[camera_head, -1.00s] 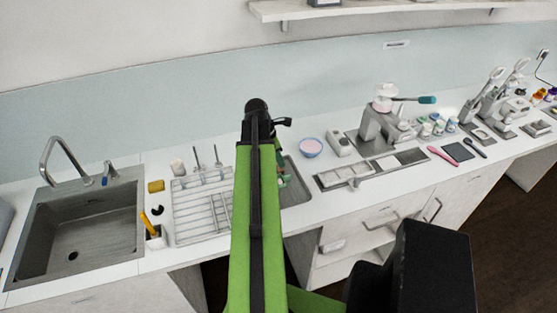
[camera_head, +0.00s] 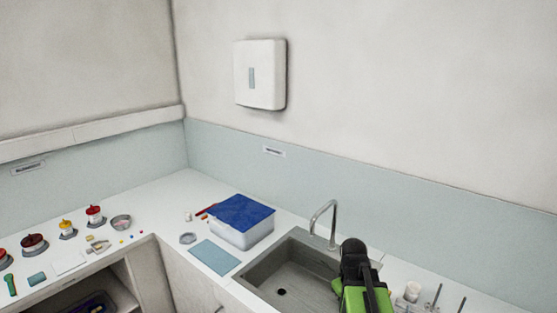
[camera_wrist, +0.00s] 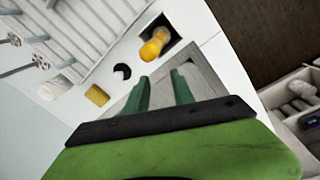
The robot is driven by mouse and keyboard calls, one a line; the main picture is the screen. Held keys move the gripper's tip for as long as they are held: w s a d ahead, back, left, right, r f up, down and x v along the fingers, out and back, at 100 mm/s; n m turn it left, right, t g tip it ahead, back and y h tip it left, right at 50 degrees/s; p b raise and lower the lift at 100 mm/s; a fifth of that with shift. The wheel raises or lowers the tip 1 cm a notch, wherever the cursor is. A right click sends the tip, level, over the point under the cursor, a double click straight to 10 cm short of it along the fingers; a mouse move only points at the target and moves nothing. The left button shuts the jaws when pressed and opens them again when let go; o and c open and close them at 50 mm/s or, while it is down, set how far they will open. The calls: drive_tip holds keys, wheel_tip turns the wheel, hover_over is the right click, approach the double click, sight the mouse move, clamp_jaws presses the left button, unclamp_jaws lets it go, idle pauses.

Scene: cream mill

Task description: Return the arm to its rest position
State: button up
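My gripper (camera_wrist: 162,92) shows in the wrist view with its two green fingers apart and nothing between them. It hangs over the counter, with the grey sink corner behind the fingers. In the head view my green and black arm (camera_head: 362,290) is at the lower right, in front of the right side of the sink (camera_head: 283,292). The fingers are hidden there.
In the wrist view a yellow-handled tool (camera_wrist: 155,46), a yellow sponge (camera_wrist: 97,95) and a dish rack (camera_wrist: 85,28) are near the fingers. In the head view a tap (camera_head: 333,222) rises behind the sink. A blue-lidded box (camera_head: 243,236) stands left of it.

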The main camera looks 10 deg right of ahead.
drive_tip(key=w+a+f+m+y, duration=0.1)
drive_tip(key=a+m, duration=0.1)
drive_tip(key=a, duration=1.8)
drive_tip(key=f+b, duration=0.1)
drive_tip(key=b, duration=0.1)
drive_tip(key=s+f+b, duration=0.1)
drive_tip(key=f+b, duration=0.1)
drive_tip(key=s+f+b, duration=0.1)
drive_tip(key=f+b, duration=0.1)
drive_tip(key=shift+s+d+f, duration=0.1)
drive_tip(key=shift+d+f, duration=0.05)
drive_tip(key=shift+d, duration=0.15)
